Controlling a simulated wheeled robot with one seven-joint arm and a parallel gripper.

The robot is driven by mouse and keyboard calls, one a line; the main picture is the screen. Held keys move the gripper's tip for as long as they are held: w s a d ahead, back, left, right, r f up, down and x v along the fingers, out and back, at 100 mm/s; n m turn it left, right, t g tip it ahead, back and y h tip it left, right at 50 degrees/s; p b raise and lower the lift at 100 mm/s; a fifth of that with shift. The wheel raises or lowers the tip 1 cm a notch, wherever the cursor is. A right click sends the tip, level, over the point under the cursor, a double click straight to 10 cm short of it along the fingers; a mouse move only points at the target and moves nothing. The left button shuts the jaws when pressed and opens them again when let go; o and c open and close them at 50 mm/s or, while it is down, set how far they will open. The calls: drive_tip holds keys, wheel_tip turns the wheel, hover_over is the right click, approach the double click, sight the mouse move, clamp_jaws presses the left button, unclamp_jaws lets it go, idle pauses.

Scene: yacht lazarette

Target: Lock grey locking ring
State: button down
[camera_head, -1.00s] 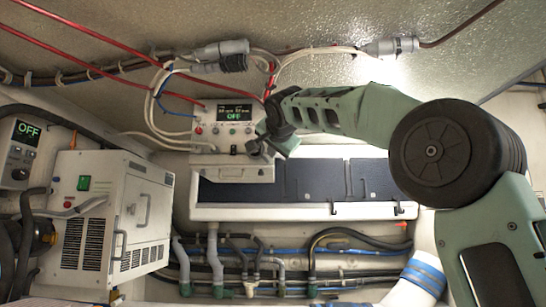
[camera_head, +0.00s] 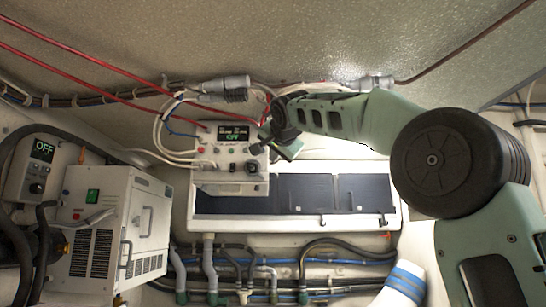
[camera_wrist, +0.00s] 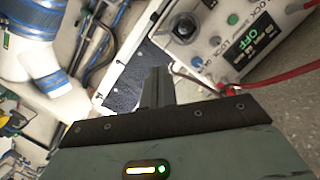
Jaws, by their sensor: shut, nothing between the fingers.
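A white control box (camera_head: 205,157) with a green OFF display hangs on the back wall in the head view. It also shows at the upper right of the wrist view (camera_wrist: 217,57), with small knobs and a round black fitting (camera_wrist: 184,28) in a pale surround. I cannot tell for sure which part is the grey locking ring. Grey cable connectors (camera_head: 226,84) and (camera_head: 375,83) sit along the ceiling. My gripper (camera_head: 268,148) is shut and empty at the box's right side; its fingers (camera_wrist: 157,88) point past the box in the wrist view. Contact is unclear.
Red cables (camera_head: 90,65) run along the ceiling, and white cables loop left of the box. A dark-panelled white frame (camera_head: 300,224) lies below it. A large white unit (camera_head: 112,230) stands left. Pipes and hoses run along the bottom.

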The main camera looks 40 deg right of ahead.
idle(0.4)
drive_tip(key=w+a+f+n+g+y, duration=0.25)
drive_tip(key=a+f+n+y, duration=0.3)
drive_tip(key=a+f, duration=1)
drive_tip(key=s+a+f+n+g+y, duration=0.1)
drive_tip(key=s+a+f+n+g, duration=0.15)
drive_tip(key=s+a+f, duration=0.55)
drive_tip(key=s+a+f+n+g+y, duration=0.1)
drive_tip(key=a+f+n+g, duration=0.2)
drive_tip(key=f, duration=0.9)
drive_tip(key=s+a+f+n+g, duration=0.3)
drive_tip(key=s+a+f+n, duration=0.2)
drive_tip(key=s+f, duration=0.75)
drive_tip(key=s+d+f+n+g, duration=0.1)
drive_tip(key=s+f+n, duration=0.1)
drive_tip(key=s+f, duration=0.3)
drive_tip(key=s+f+n+g, duration=0.2)
drive_tip(key=s+f, duration=0.3)
drive_tip(key=s, duration=0.7)
drive_tip(key=shift+d+f+n, duration=0.25)
drive_tip(key=shift+d+n, duration=0.15)
